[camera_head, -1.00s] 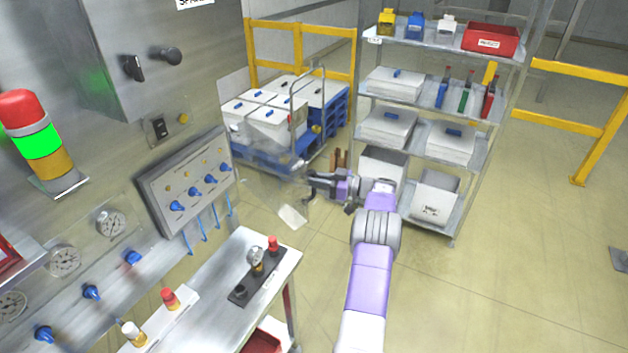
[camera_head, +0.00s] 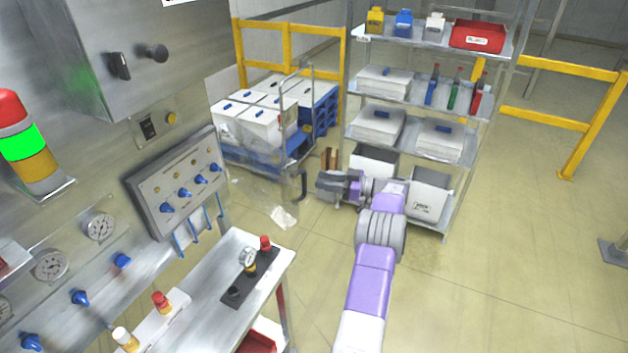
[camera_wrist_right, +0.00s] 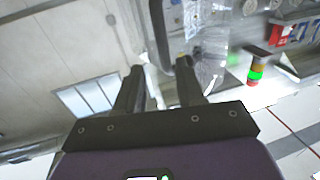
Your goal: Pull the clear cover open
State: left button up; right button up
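The clear cover (camera_head: 255,190) is a see-through panel in front of the machine's side, left of my right gripper in the head view. Its edges are hard to make out. A dark curved handle (camera_head: 302,184) stands at its right side. My right gripper (camera_head: 322,186) is just right of the handle. In the right wrist view the fingers (camera_wrist_right: 160,85) are apart with nothing held between them. The dark handle (camera_wrist_right: 160,35) shows ahead, around the gap between the fingertips. My left gripper is not in view.
A metal shelf rack (camera_head: 415,97) with boxes stands behind my right arm. A cart of white boxes (camera_head: 265,125) is behind the cover. A steel table (camera_head: 215,290) is in front, beside the control panel (camera_head: 180,180).

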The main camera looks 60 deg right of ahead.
jog(key=shift+s, duration=0.25)
